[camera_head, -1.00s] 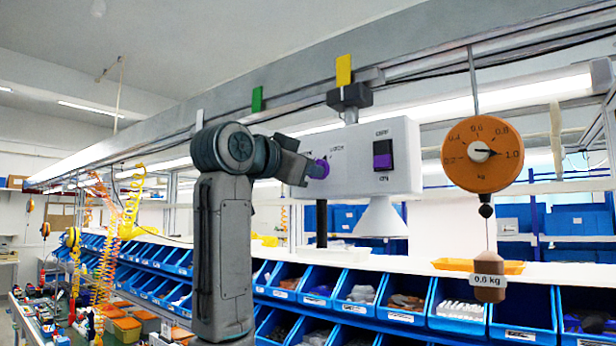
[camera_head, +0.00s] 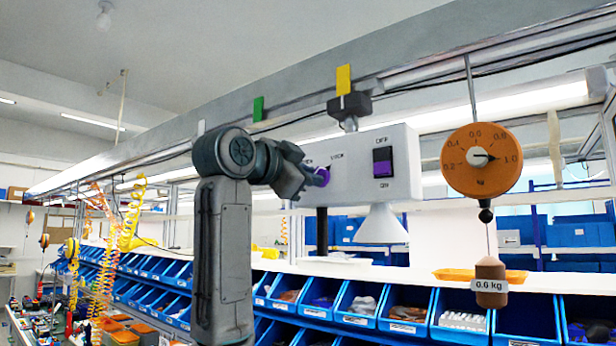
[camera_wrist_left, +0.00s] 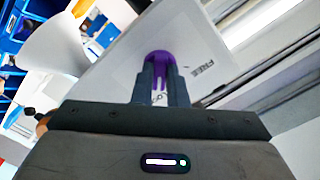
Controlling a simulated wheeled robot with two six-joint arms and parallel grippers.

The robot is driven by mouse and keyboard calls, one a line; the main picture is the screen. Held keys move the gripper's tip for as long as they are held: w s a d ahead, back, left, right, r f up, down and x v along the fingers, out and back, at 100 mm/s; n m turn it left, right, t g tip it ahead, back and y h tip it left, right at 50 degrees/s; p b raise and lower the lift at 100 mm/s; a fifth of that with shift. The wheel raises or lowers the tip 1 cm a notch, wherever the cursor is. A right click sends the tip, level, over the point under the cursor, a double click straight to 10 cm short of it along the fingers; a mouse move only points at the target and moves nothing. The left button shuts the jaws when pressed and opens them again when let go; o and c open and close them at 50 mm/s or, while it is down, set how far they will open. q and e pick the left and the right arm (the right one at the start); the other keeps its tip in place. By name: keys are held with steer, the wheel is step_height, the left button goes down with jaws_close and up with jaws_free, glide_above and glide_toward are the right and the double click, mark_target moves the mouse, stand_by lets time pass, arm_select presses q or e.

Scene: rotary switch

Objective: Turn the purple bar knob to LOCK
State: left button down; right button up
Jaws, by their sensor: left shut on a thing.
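The purple bar knob (camera_head: 323,174) is on the front of a white box (camera_head: 347,184) in the head view, mostly hidden by my left gripper (camera_head: 314,177). In the left wrist view the knob (camera_wrist_left: 158,57) sits between the two dark fingers of my left gripper (camera_wrist_left: 158,80), which is shut on it. The word FREE is printed on the box face to the right of the knob there. The other lettering by the knob is too small or covered to read, so I cannot tell its exact setting. My right gripper is not in view.
A purple rocker switch (camera_head: 383,162) marked OFF and ON is on the same box, with a white cone (camera_head: 381,225) below. An orange dial scale (camera_head: 481,160) with a hanging 0.6 kg weight (camera_head: 490,283) is to the right. Blue bins (camera_head: 405,305) line the shelf below.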

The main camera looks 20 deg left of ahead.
arm_select(q)
steer(key=c, duration=1.4)
jaws_free()
steer(key=shift+c, duration=0.2)
steer(key=shift+s, duration=0.1)
steer(key=b+v, duration=0.5)
steer(key=v, duration=0.5)
steer(key=shift+s, duration=0.3)
steer(key=shift+a, duration=0.15)
